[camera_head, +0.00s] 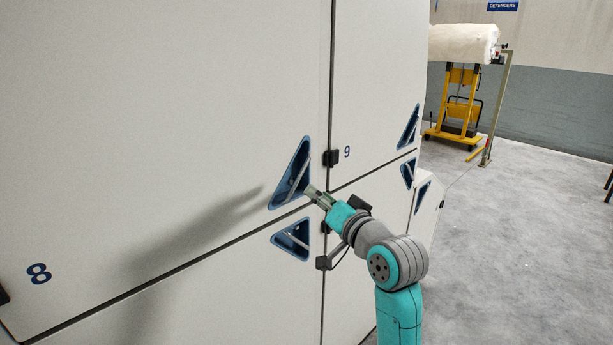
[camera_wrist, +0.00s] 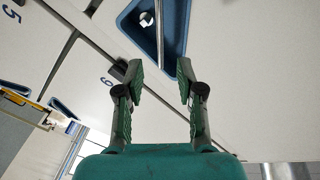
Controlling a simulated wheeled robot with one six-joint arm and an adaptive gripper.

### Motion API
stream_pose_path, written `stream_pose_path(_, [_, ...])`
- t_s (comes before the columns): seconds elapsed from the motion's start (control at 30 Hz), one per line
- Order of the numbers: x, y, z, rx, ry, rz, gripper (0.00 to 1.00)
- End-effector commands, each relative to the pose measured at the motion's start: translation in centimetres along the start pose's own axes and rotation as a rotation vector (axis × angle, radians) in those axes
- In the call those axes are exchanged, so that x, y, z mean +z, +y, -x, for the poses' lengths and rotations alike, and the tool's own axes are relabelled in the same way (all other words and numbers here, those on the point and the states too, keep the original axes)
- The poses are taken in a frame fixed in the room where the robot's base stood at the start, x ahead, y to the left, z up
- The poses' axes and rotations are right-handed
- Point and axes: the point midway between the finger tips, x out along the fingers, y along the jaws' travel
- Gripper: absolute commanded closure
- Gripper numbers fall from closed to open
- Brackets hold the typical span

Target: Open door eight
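Door eight (camera_head: 150,130) is the large pale panel at the left in the head view, marked with a blue 8 (camera_head: 39,274). It looks shut, flush with its neighbours. Its blue triangular handle recess (camera_head: 291,172) is at its lower right corner, with a slanted bar inside. My gripper (camera_head: 308,189) is at the right edge of this recess. In the wrist view my gripper (camera_wrist: 159,70) is open with nothing between its fingers. A recess with its bar (camera_wrist: 160,32) lies just ahead, the bar lined up between the fingertips. I cannot tell whether the fingers touch anything.
Door nine (camera_head: 375,80) is to the right, with a black latch block (camera_head: 331,158) at the seam. Another triangular recess (camera_head: 292,240) is just below door eight. A yellow trolley (camera_head: 458,105) with a white roll (camera_head: 462,43) stands far back. Grey floor (camera_head: 520,240) at the right is clear.

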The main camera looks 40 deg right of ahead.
Motion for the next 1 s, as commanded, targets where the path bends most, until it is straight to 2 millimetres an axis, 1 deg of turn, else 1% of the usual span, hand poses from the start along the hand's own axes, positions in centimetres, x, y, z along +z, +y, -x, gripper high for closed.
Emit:
stream_pose_path(0.17, [0.1, -0.1, -2.4, -0.002, -0.002, -0.001, 0.63])
stream_pose_path(0.4, [0.1, -0.1, -6.6, -0.001, -0.002, -0.001, 0.63])
stream_pose_path(0.6, [0.1, 0.0, -9.2, -0.001, -0.001, 0.0, 0.63])
stream_pose_path(0.8, [0.2, 0.0, -10.3, 0.0, -0.002, 0.0, 0.63])
stream_pose_path(1.0, [0.1, 0.0, -10.4, 0.0, -0.001, 0.0, 0.63])
